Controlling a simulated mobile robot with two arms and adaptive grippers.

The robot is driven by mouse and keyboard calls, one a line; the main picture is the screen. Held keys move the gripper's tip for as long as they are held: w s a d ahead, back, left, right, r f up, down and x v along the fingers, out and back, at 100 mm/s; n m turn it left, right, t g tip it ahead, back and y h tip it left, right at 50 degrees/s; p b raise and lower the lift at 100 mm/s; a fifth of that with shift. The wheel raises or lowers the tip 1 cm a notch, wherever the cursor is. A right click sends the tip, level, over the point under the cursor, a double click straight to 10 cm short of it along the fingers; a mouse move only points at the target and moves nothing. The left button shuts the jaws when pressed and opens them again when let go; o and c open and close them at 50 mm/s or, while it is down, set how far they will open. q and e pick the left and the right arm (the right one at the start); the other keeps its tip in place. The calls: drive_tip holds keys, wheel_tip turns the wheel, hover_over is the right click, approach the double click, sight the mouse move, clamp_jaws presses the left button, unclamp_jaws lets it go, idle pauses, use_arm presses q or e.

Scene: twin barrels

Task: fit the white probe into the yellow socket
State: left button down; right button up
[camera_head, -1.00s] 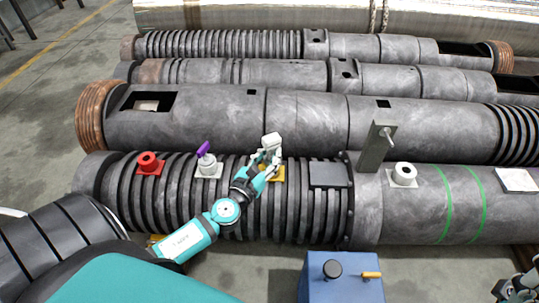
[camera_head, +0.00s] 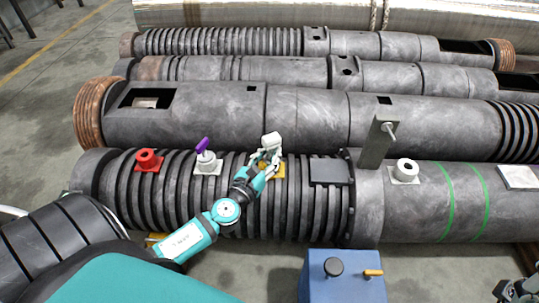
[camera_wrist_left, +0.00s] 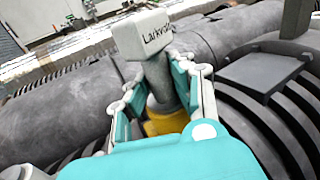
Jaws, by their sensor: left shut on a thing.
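The white probe (camera_head: 271,140) has a block-shaped head, which also shows in the left wrist view (camera_wrist_left: 142,36) with dark lettering on it. My left gripper (camera_head: 267,158) is shut on the probe's grey shaft below the head; its fingers flank the shaft in the wrist view (camera_wrist_left: 168,88). The yellow socket (camera_head: 278,173) sits on the ribbed barrel directly below the gripper, and its yellow part (camera_wrist_left: 165,122) shows beneath the shaft in the wrist view. The fingers hide whether the probe's tip is inside the socket. My right gripper (camera_head: 522,290) is partly visible at the lower right corner.
A red socket (camera_head: 148,160) and a white socket (camera_head: 207,162) holding a purple-topped probe stand left on the same barrel. A grey upright post (camera_head: 376,145) and another white socket (camera_head: 405,172) stand to the right. A blue box (camera_head: 342,277) is in front.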

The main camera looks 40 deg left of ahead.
use_arm(q)
drive_tip(key=shift+f, duration=0.1)
drive_tip(key=c, duration=1.1)
unclamp_jaws()
drive_tip(key=shift+o, duration=0.2)
drive_tip(key=shift+s, duration=0.1)
drive_tip(key=s+d, duration=0.1)
drive_tip(key=s, duration=1)
drive_tip(key=shift+s, duration=0.4)
drive_tip(key=shift+d, duration=0.15)
